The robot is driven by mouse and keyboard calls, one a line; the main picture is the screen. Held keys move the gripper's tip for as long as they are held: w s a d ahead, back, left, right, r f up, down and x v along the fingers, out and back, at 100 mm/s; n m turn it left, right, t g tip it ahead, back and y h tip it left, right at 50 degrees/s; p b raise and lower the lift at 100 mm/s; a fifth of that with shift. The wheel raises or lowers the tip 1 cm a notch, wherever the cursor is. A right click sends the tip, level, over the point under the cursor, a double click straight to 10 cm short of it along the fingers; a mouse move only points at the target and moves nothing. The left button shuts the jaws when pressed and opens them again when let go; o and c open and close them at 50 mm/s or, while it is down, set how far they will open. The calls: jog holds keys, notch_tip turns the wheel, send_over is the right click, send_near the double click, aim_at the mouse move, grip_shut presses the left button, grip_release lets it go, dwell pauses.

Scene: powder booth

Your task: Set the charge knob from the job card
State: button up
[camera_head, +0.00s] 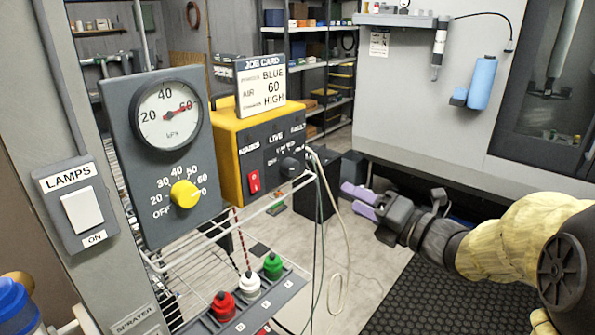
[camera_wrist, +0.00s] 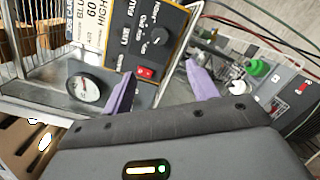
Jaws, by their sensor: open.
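The job card (camera_head: 260,86) stands on top of a yellow control box (camera_head: 228,125) and reads BLUE, AIR 60 and HIGH. The box's dark front panel carries a red MAINS switch (camera_head: 254,181) and a round black knob (camera_head: 290,166). The knob's small position labels and pointer are too small to read surely. In the wrist view the black knob (camera_wrist: 157,37) and red switch (camera_wrist: 146,72) lie beyond my fingers. My gripper (camera_head: 359,202) has purple fingers, is open and empty, and is apart from the box, to its right. Both fingers (camera_wrist: 161,90) show in the wrist view.
A grey panel at left has a gauge (camera_head: 167,115) with a red needle near 60 and a yellow knob (camera_head: 185,194). Red (camera_head: 223,306), white (camera_head: 249,284) and green (camera_head: 272,266) connectors sit below the wire rack. Hoses (camera_head: 335,215) hang between box and gripper.

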aim_at(294, 169)
jog(key=p+x, duration=0.6)
jog(key=x, duration=1)
jog(key=shift+w+a, duration=0.2)
jog(key=shift+w+a+p, duration=0.3)
jog(key=shift+a, duration=0.05)
jog(key=shift+c, duration=0.2)
jog(key=c, duration=1)
